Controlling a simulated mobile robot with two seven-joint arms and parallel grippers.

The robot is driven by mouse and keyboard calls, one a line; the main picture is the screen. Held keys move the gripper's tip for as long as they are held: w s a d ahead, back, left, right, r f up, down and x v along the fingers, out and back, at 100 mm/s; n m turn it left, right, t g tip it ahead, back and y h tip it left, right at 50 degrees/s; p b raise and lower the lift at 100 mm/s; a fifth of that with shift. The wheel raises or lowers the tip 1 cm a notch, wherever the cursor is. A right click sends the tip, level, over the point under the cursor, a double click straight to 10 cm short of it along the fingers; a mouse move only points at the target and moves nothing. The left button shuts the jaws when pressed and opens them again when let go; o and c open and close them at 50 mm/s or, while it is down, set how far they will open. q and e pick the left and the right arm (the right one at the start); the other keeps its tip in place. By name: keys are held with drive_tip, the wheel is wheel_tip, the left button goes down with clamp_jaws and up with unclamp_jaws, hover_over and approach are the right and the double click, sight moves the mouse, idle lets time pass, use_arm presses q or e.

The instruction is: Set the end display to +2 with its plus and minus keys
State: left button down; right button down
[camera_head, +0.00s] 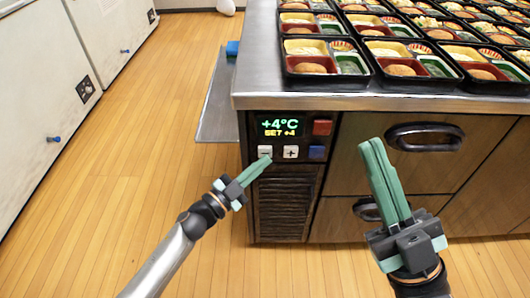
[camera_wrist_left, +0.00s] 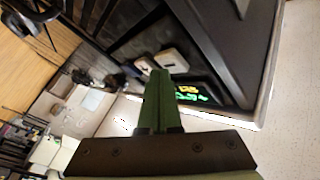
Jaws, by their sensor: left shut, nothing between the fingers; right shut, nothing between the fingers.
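The display (camera_head: 280,127) on the end of the counter reads +4°C in green, with SET +4 in yellow under it. The white minus key (camera_head: 265,151) and the white plus key (camera_head: 291,152) sit side by side below it. My left gripper (camera_head: 266,160) is shut, its green fingertips just below the minus key; I cannot tell whether they touch it. In the left wrist view the shut fingers (camera_wrist_left: 158,75) point at the panel, near a white key (camera_wrist_left: 171,61) and the lit display (camera_wrist_left: 190,94). My right gripper (camera_head: 372,145) is shut and empty, in front of the drawers.
A red key (camera_head: 322,128) and a blue key (camera_head: 316,152) are on the same panel, right of the display and plus key. A vent grille (camera_head: 284,205) is below. Bento trays (camera_head: 310,62) cover the steel counter (camera_head: 262,95). Drawer handles (camera_head: 425,137) stick out at right.

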use_arm(q)
drive_tip(key=shift+w, duration=0.45)
idle(0.4)
drive_tip(key=shift+s, duration=0.1)
drive_tip(key=shift+s+p, duration=0.4)
drive_tip(key=shift+s, duration=0.4)
drive_tip(key=s+p, duration=0.2)
drive_tip(key=s, duration=0.3)
idle(0.3)
idle(3.2)
